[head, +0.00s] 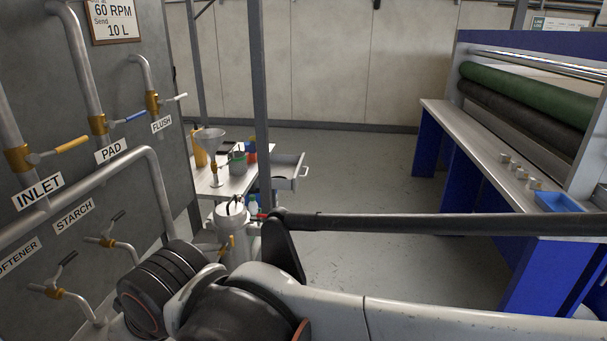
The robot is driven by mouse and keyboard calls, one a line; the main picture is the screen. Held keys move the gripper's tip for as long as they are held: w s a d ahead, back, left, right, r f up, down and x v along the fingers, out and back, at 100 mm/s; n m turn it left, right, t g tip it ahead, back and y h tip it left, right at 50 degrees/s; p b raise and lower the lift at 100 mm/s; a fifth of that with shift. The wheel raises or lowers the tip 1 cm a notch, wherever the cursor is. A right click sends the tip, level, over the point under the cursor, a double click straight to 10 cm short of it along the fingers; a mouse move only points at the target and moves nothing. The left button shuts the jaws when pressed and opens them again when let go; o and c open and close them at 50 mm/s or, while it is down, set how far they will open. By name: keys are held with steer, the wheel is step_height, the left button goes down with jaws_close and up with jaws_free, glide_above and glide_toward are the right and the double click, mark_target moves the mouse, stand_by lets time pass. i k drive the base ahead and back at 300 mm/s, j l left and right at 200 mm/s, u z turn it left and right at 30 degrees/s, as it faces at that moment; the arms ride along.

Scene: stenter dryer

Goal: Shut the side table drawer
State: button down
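The side table (232,184) stands beyond the grey panel, left of the middle of the head view. Its drawer (286,182) is pulled out on the right side of the table, with a handle (304,171) on its front. A grey upright post (260,90) hides part of the table and the drawer's inner end. My arm links fill the lower foreground, well short of the table. I cannot make out my gripper in this view.
A funnel, an orange bottle (199,152) and a green pot (237,164) stand on the table. A white canister (237,235) stands in front of it. A dark bar (450,224) crosses the foreground. The floor right of the drawer is clear up to the blue-legged bench (455,140).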

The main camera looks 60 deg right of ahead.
mark_target(292, 167)
steer(key=l+z, duration=0.15)
steer(key=z, duration=0.2)
steer(key=k+l+z, duration=0.1)
steer(key=z, duration=0.25)
steer(key=l+z, duration=0.5)
steer(key=l, duration=0.4)
steer(key=i+l+z, duration=0.1)
steer(key=l, duration=0.4)
steer(key=i+l+z, duration=0.15)
steer(key=l, duration=0.4)
steer(key=i+l+u, duration=0.4)
steer(key=i+l, duration=0.25)
steer(key=i, duration=0.15)
steer(key=i+l+u, duration=0.4)
steer(key=i+l, duration=0.35)
steer(key=l, duration=0.15)
steer(key=k, duration=0.1)
